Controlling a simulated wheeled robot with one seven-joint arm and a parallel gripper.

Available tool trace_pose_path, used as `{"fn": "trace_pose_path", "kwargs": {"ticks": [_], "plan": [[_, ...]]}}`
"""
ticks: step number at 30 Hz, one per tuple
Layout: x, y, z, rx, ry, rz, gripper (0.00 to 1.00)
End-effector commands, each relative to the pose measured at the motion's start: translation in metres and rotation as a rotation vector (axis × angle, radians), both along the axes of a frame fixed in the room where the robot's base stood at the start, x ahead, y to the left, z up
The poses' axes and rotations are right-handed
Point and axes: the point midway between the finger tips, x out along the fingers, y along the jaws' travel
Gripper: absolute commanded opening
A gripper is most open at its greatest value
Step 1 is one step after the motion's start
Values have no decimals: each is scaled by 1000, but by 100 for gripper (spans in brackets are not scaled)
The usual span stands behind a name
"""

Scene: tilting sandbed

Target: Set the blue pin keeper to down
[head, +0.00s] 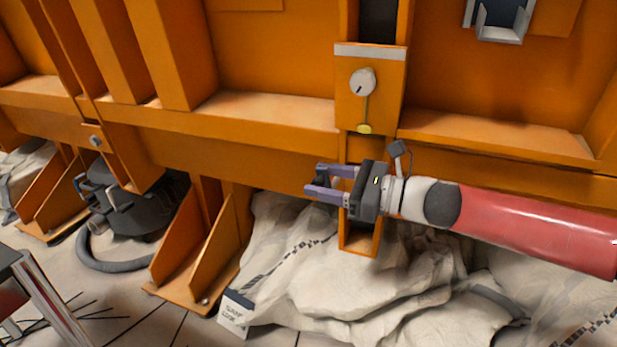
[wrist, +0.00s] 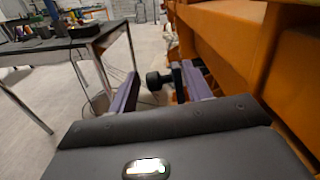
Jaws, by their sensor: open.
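My gripper (head: 314,181) has purple fingers and points left in the head view, in front of the orange frame. Its fingers are apart; in the wrist view the gripper (wrist: 161,75) shows a dark rounded piece between the fingertips, and I cannot tell what it belongs to. I cannot make out a clearly blue pin keeper in either view. A white round knob (head: 362,82) with a dark mark sits on an orange plate above my gripper. A yellow tab (head: 364,128) hangs below it on a thin stem. The gripper is apart from both.
The orange frame (head: 265,108) runs behind my arm, with an upright orange post below the plate. A dark machine with a hose (head: 130,215) stands left. A metal-legged table (wrist: 60,45) is at left in the wrist view.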

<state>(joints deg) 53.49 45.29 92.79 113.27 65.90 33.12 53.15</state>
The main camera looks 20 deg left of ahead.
Motion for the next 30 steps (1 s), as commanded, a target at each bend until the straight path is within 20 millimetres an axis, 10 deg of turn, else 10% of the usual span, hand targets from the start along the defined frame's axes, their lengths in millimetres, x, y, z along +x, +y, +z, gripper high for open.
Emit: {"fn": "trace_pose_path", "kwargs": {"ticks": [17,30], "plan": [[3,35,0,-1,0,0,49],[0,36,-1,-2,1,8,0]]}}
